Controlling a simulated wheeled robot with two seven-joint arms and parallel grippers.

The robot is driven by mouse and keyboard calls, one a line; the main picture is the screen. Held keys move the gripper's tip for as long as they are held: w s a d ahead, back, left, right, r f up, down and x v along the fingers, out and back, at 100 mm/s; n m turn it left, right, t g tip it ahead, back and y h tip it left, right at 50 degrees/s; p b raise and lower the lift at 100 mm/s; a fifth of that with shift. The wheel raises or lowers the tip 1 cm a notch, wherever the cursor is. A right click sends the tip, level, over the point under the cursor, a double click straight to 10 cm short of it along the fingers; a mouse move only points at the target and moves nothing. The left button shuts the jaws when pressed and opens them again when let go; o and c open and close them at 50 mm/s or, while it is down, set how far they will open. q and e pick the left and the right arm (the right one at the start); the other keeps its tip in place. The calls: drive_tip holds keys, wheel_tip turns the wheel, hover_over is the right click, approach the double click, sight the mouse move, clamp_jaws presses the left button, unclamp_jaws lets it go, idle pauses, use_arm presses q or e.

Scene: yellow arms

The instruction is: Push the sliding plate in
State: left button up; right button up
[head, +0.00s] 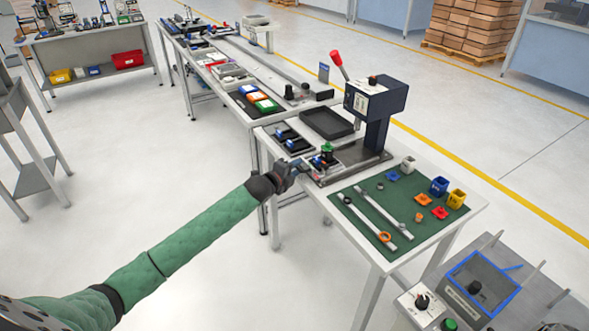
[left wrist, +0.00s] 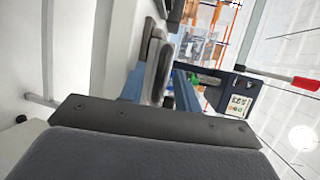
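The press (head: 375,100) has a dark blue head, a red-knobbed lever and a grey base on the white bench. The sliding plate (head: 322,167) appears to be at the left end of this base, carrying a fixture with a green top (head: 327,152). My left gripper (head: 296,167) is at the plate's left end, close to it; I cannot tell whether they touch. In the left wrist view its finger pads (left wrist: 157,68) lie close together with nothing seen between them. The press's red lever knob (left wrist: 305,83) shows there too. My right gripper is not in view.
A black tray (head: 327,123) and small dark bins (head: 290,140) stand behind and left of the plate. A green mat (head: 400,212) with rails, rings and coloured cups lies at the front right. A control box (head: 425,305) is at the lower right.

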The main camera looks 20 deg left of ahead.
use_arm(q)
clamp_jaws()
